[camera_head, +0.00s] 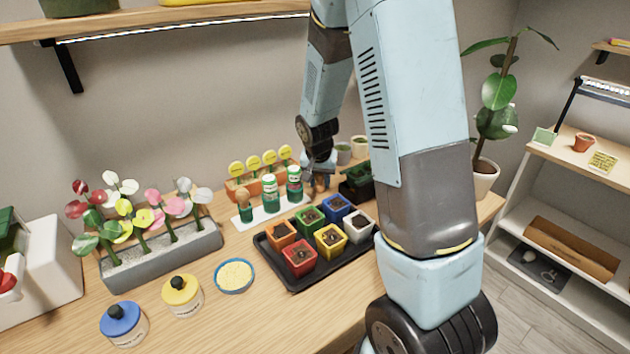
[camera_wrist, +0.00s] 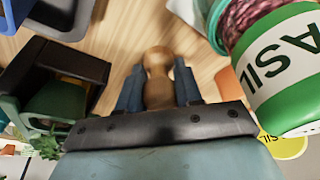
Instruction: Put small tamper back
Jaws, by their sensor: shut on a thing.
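My gripper (camera_head: 319,182) is shut on the small tamper, a turned wooden piece with a rounded knob. It shows best in the wrist view, where the tamper (camera_wrist: 157,75) stands between the two dark fingers (camera_wrist: 158,92). Bare wooden table shows behind it; whether its lower end touches the table I cannot tell. In the head view the gripper is just right of two green-and-white seed jars (camera_head: 294,184), which stand on a white tray (camera_head: 268,216).
A basil jar (camera_wrist: 285,65) is close on the right in the wrist view; a dark box (camera_wrist: 60,75) is close on the left. A black tray (camera_head: 293,284) of coloured pots lies in front. An orange box (camera_head: 233,186) with yellow labels stands behind the jars.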

